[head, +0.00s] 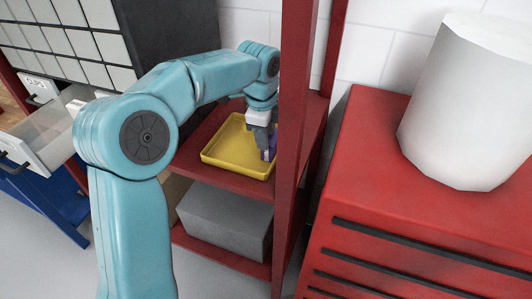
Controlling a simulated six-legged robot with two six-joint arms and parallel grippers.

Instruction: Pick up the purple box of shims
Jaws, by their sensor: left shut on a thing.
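The purple box of shims (270,150) shows as a small purple patch at the right side of a yellow tray (224,161). The tray lies on a shelf of a red rack. My left gripper (265,153) points down at the tray and is shut on the purple box. The gripper and the rack's front post hide most of the box. I cannot tell whether the box touches the tray. My right gripper is not in view.
The red rack post (295,130) stands close to the right of the gripper. A grey box (228,222) sits on the shelf below. A red cabinet (390,220) with a white cylinder (465,110) stands right. An open clear drawer (45,130) juts out at left.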

